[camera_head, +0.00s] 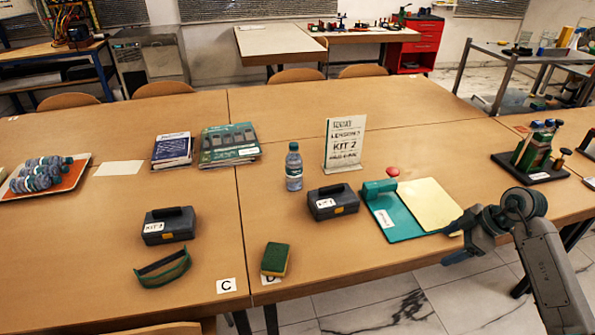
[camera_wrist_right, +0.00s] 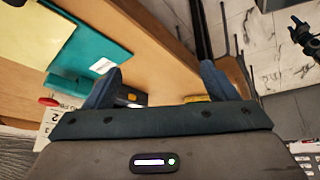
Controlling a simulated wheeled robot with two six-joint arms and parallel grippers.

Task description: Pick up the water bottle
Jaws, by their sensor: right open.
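The water bottle (camera_head: 293,170) stands upright on the wooden table, clear with a dark label. It is left of the sign and just behind a dark grey case. I do not make it out in the right wrist view. My right gripper (camera_head: 456,242) is at the table's front edge, well to the right of the bottle, beyond the green board. In the right wrist view my right gripper (camera_wrist_right: 160,78) has its two fingers wide apart with nothing held between them.
A dark case (camera_head: 333,202) stands in front of the bottle, and a sign (camera_head: 344,145) stands behind it to the right. The green board with a yellow sheet (camera_head: 430,203) lies between bottle and gripper. Books (camera_head: 229,145) lie left. A sponge (camera_head: 275,259) lies near the front edge.

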